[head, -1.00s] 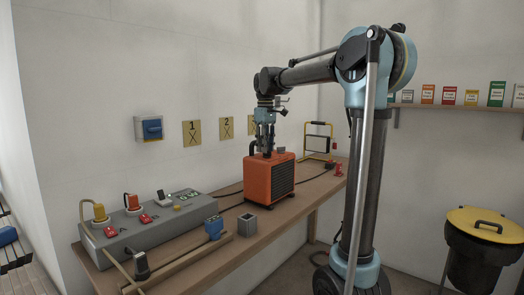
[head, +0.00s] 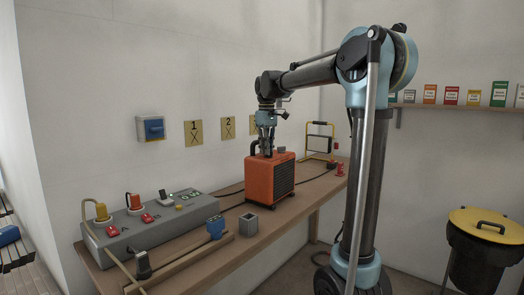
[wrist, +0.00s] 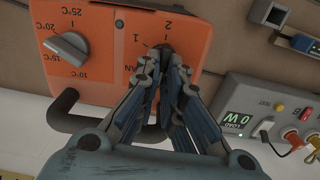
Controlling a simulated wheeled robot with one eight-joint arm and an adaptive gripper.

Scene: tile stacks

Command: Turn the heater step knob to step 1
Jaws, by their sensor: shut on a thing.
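The orange heater (head: 262,185) stands on the workbench with its dark grille facing right. In the wrist view its orange top panel (wrist: 100,22) shows step marks 1, 2 and a partly covered "AN". The dark step knob (wrist: 164,47) is mostly hidden between the fingertips, and I cannot tell where it points. My gripper (wrist: 163,58) points down onto the panel and is shut on the knob; it also shows above the heater in the head view (head: 266,154). A silver temperature knob (wrist: 68,45) sits beside it among degree marks.
A grey power box (head: 160,225) with plugs, red switches and a green display stands at the left of the bench; the display reads 0 W in the wrist view. A grey open block (head: 248,222) stands before the heater. A work lamp (head: 319,142) stands behind it.

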